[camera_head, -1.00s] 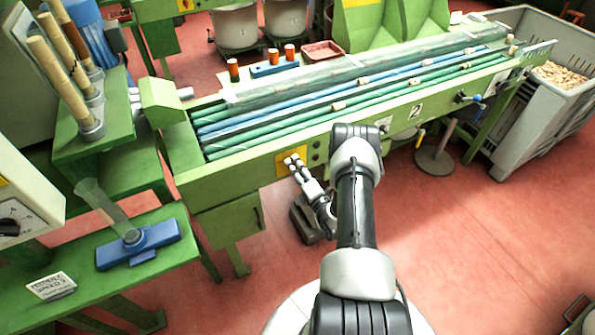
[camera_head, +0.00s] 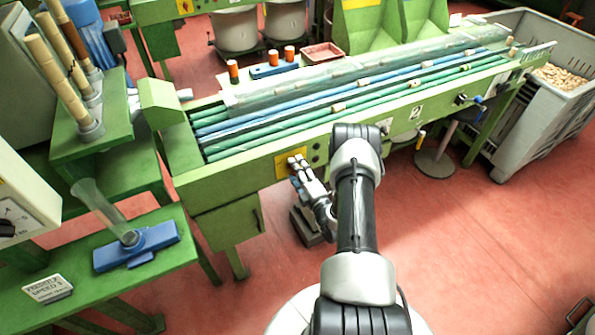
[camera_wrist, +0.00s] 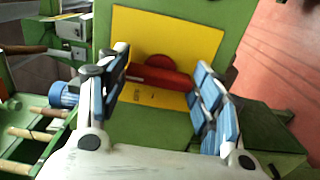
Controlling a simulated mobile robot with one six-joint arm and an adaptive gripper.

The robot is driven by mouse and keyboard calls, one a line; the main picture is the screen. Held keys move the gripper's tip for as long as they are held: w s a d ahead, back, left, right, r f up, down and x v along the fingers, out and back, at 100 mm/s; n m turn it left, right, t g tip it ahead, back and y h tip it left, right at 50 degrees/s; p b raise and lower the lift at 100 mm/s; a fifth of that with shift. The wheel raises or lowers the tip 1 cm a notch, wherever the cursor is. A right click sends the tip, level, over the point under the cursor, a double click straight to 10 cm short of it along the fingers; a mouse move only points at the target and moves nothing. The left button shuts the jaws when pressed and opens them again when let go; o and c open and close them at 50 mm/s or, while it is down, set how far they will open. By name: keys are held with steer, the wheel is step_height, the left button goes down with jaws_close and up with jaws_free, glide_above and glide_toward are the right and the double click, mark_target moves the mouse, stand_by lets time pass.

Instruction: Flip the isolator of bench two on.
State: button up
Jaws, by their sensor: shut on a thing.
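The isolator is a red rotary handle (camera_wrist: 155,76) on a yellow plate (camera_wrist: 190,35), fixed to the green front of the bench. The handle lies nearly level across the wrist view, with a slight tilt down to the right. My gripper (camera_wrist: 160,68) has one blue-padded finger at each end of the handle and is shut on it. In the head view my gripper (camera_head: 298,162) is against the yellow plate (camera_head: 281,168) and hides the handle. Bench two (camera_head: 238,172) carries a "2" plate (camera_head: 415,112) further right.
Dark round buttons (camera_head: 316,154) sit right of the yellow plate. A dark box (camera_head: 307,226) stands below my gripper. A green table (camera_head: 190,228) with a blue stand (camera_head: 137,246) is at the left. Red floor (camera_head: 450,250) is open at the right.

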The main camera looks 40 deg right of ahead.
steer(key=o, duration=1.1)
steer(key=shift+c, duration=0.2)
steer(key=v, duration=1.2)
